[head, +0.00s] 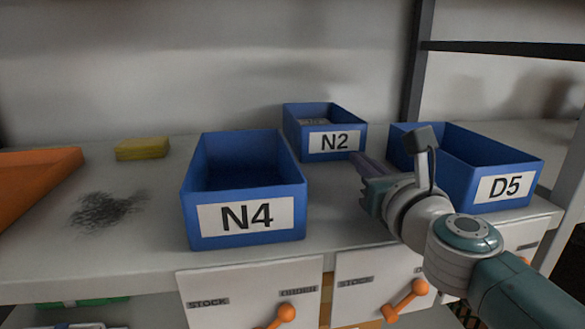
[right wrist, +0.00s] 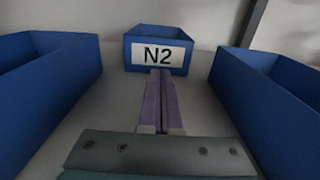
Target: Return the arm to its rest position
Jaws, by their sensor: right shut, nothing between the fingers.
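My right gripper (head: 363,166) is over the grey counter between the blue bins N4 and D5, its fingers pointing toward bin N2. In the right wrist view the two purple fingers (right wrist: 161,100) lie together, shut with nothing between them. Bin N2 (head: 350,143) stands behind, straight ahead of the fingertips; it also shows in the right wrist view (right wrist: 180,58). My left gripper is in neither view.
Bin N4 (head: 190,205) stands to the left of the gripper. Bin D5 (head: 450,185) stands close on its right. A yellow block (head: 142,149), a dark smudge (head: 105,210) and an orange tray (head: 40,172) are further left. Drawers with orange handles (head: 287,313) lie below the counter.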

